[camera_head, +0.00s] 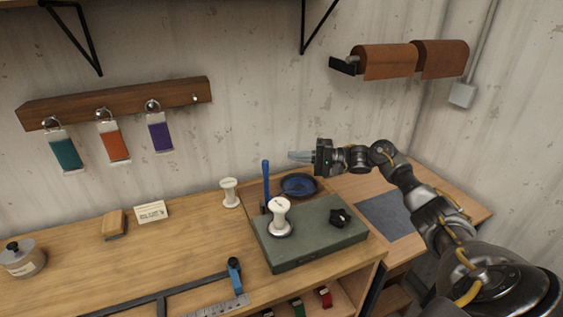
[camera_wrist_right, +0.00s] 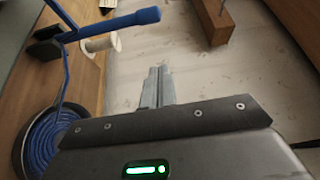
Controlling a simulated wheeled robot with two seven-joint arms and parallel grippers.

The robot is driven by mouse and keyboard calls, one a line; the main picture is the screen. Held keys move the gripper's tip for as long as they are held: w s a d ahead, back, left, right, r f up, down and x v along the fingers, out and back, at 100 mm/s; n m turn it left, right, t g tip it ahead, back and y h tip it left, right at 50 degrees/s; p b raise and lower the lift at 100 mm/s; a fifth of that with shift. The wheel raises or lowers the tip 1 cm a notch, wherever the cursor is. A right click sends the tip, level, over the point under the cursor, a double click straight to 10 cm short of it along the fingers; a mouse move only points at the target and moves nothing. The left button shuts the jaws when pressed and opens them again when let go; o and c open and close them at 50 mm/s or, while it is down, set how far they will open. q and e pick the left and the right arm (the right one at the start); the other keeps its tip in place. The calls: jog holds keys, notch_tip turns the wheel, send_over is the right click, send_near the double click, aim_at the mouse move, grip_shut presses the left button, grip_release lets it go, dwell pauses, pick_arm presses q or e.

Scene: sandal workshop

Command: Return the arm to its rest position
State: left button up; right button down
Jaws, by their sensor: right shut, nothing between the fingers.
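My right gripper (camera_head: 301,157) is in the air above the back right of the workbench, with its arm coming in from the right. Its fingers are together and hold nothing. In the right wrist view the closed fingers (camera_wrist_right: 157,87) point toward the bare wall. Below the gripper in the head view is a dark round dish (camera_head: 299,186) with something blue in it. My left gripper is not in view.
A blue upright post (camera_head: 265,182) stands close left of the gripper. Leather rolls (camera_head: 388,61) hang on the wall above. Tagged swatches (camera_head: 113,145) hang at left.

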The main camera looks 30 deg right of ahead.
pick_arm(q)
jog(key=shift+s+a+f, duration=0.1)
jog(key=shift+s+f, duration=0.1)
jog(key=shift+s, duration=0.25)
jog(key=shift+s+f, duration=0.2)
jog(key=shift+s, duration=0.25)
